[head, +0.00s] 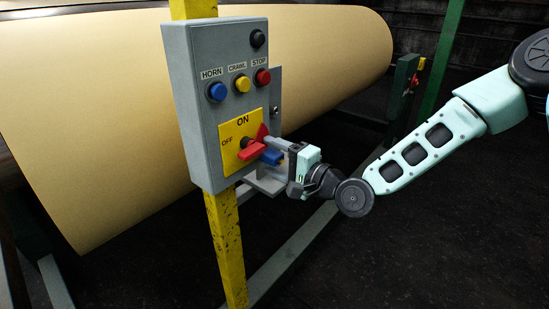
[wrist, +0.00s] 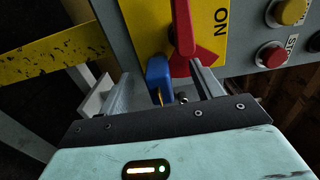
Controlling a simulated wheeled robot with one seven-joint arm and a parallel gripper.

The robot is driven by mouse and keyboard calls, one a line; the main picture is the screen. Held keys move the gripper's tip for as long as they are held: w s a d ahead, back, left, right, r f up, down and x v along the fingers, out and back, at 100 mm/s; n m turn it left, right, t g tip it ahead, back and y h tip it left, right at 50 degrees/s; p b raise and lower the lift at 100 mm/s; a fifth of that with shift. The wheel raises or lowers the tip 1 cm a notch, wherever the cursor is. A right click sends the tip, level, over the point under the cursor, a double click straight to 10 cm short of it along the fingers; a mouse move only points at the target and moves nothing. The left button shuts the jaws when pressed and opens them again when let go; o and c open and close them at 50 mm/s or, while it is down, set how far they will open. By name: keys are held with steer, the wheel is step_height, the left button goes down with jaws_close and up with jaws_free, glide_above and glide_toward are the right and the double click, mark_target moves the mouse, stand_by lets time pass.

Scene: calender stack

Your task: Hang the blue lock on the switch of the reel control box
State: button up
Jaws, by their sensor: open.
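The reel control box (head: 180,75) is grey, on a yellow post. Its red switch (head: 250,153) sits on a yellow plate marked ON and OFF. The blue lock (head: 272,158) is beside the red switch, at its right side in the head view. In the wrist view the blue lock (wrist: 158,72) stands between my fingers, close to the red switch (wrist: 183,30). My gripper (wrist: 165,78) is open, one finger on each side of the lock. Gaps show beside the lock. Its shackle is mostly hidden, so I cannot tell whether it is hooked on the switch.
Blue (head: 217,91), yellow (head: 243,84) and red (head: 263,77) buttons and a black knob (head: 258,39) sit above the switch. A grey bracket (head: 268,183) juts out below my gripper. A large paper roll (head: 100,120) fills the space behind.

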steer(key=v, duration=0.7)
stand_by(0.5)
steer(key=s+f+n+g+h, duration=0.6)
steer(key=s+n+g+h, duration=0.1)
steer(key=s+n, duration=0.35)
steer(key=s+d+r+n+g+h, duration=0.2)
steer(key=s+d, duration=0.3)
steer(key=s, duration=0.4)
steer(key=s+d+r+n+g+h, duration=0.2)
steer(key=s+d+r+n+h, duration=0.1)
steer(key=s, duration=0.6)
step_height(320, 180, up, 3)
steer(key=d+h, duration=0.1)
steer(key=d, duration=0.1)
steer(key=shift+d+f+h, duration=0.2)
steer(key=shift+d+h, duration=0.1)
steer(key=shift+d, duration=0.05)
steer(key=shift+w, duration=0.1)
